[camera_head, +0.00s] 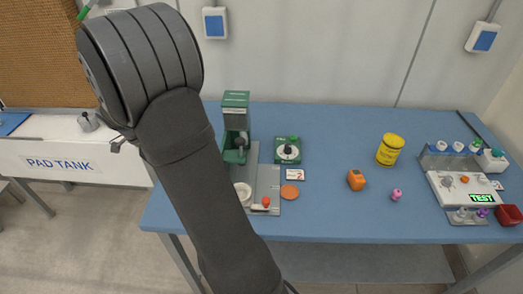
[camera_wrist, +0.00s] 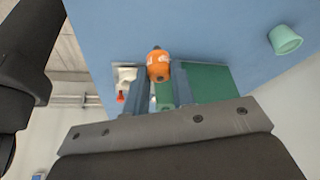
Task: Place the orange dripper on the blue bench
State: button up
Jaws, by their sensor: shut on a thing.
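In the wrist view the orange dripper (camera_wrist: 158,66), with a dark end and a pale mark, is held between the two fingertips of my gripper (camera_wrist: 160,80). My gripper is shut on it. The blue bench (camera_wrist: 190,25) lies behind it in that view; I cannot tell how far the dripper is from the surface. In the head view my arm covers my gripper and the dripper. The blue bench (camera_head: 330,215) fills the middle and right there.
A green press (camera_head: 236,145) on a grey plate stands beside my arm. An orange block (camera_head: 356,180), yellow tin (camera_head: 390,150) and test tray (camera_head: 465,190) are further right. A teal cup (camera_wrist: 285,40) shows in the wrist view. The pad tank (camera_head: 60,160) is left. Bench centre-right front is fairly clear.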

jog(key=shift+f, duration=5.05)
jog(key=shift+f, duration=0.15)
jog(key=o, duration=1)
jog(key=shift+c, duration=0.2)
jog(key=v, duration=1.2)
jog(key=shift+r, duration=0.2)
